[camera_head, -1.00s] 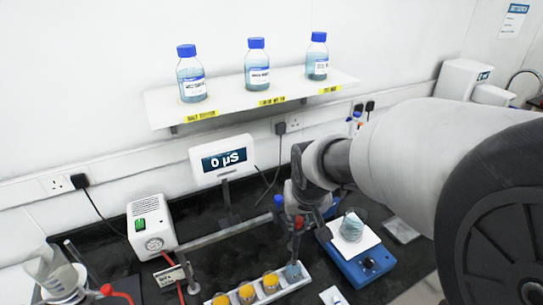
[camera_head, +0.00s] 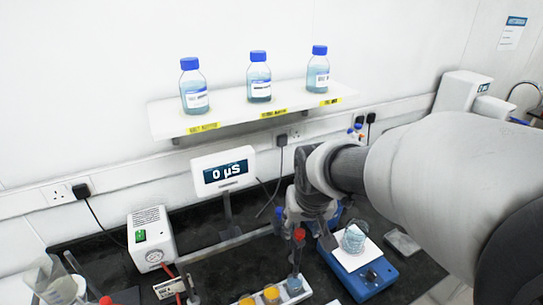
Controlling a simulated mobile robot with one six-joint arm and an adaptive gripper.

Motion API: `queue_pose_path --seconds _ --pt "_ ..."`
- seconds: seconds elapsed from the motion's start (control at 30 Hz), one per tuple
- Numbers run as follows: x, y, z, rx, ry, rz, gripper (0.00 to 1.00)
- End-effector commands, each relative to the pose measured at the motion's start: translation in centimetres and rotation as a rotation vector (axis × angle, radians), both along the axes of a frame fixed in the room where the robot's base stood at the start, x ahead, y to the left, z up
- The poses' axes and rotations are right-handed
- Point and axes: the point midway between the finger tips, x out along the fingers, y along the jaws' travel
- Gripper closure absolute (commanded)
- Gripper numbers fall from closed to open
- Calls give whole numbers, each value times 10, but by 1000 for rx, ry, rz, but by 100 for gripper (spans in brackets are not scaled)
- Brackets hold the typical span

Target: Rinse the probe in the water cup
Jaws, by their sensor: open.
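My gripper (camera_head: 300,226) points down over the right end of a white rack (camera_head: 307,290). It is open, but its dark fingers are small and hard to make out. A slim upright piece with a red top (camera_head: 299,234), likely the probe, is at the fingers; I cannot tell whether they touch it. Its lower end reaches a pale blue cup (camera_head: 294,283) at the rack's right end, possibly the water cup. I cannot tell whether the tip is inside. A meter (camera_head: 222,171) reads 0 µS.
Yellow-topped cups (camera_head: 271,295) stand left in the rack, cut by the frame edge. A glass beaker (camera_head: 353,236) stands on a blue stirrer (camera_head: 358,273) close right of my gripper. A white box (camera_head: 150,239) stands left. A shelf (camera_head: 230,111) holds three bottles.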

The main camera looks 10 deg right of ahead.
Motion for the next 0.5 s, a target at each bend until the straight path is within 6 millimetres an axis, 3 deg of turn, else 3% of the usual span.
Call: queue_pose_path --seconds 0.3,0.5 --pt "-25 2 64 0 -7 1 58" --pt "-34 3 85 0 -3 1 58"
